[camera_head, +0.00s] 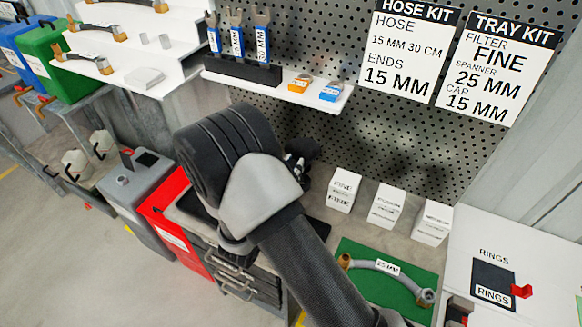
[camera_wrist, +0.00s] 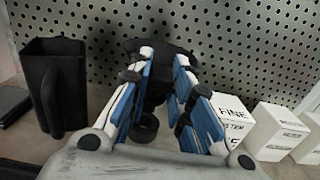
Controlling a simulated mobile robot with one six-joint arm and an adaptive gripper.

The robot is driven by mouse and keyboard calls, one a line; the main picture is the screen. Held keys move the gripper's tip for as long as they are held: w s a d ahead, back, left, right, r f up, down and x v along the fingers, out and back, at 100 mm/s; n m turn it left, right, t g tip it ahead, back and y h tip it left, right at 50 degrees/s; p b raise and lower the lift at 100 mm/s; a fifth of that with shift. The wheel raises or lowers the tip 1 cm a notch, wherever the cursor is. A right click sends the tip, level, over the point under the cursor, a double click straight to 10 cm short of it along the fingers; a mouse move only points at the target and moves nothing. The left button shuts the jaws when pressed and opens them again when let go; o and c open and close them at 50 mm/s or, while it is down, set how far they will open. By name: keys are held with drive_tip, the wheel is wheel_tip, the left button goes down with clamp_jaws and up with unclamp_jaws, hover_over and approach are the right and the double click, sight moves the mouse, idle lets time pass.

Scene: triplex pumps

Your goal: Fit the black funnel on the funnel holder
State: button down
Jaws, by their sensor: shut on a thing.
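My gripper (camera_wrist: 165,62) is in the wrist view, with its blue-padded fingers reaching away from the camera. It is shut on a dark thing, which looks like the black funnel (camera_wrist: 158,91), partly hidden between and behind the fingers. A small black ring-like piece (camera_wrist: 145,127) shows low between the fingers. I cannot tell whether it belongs to the funnel or to the funnel holder. In the head view my gripper (camera_head: 300,160) is mostly hidden behind my arm, in front of the pegboard. I cannot clearly make out the funnel holder.
A black jug (camera_wrist: 52,88) stands left of my gripper. White boxes (camera_head: 386,206) stand in a row to the right, one marked FINE. A perforated board (camera_head: 350,130) rises behind. A green mat (camera_head: 352,252) with a hose (camera_head: 372,263) lies nearer, and a red cabinet (camera_head: 170,215) stands left.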

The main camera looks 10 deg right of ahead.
drive_tip(key=shift+f+b, duration=0.5)
drive_tip(key=shift+f, duration=0.45)
drive_tip(key=shift+f+b, duration=1.65)
drive_tip(key=shift+f, duration=0.3)
idle(0.7)
drive_tip(key=c, duration=1.4)
unclamp_jaws()
drive_tip(key=shift+o, duration=0.2)
drive_tip(key=v, duration=1.2)
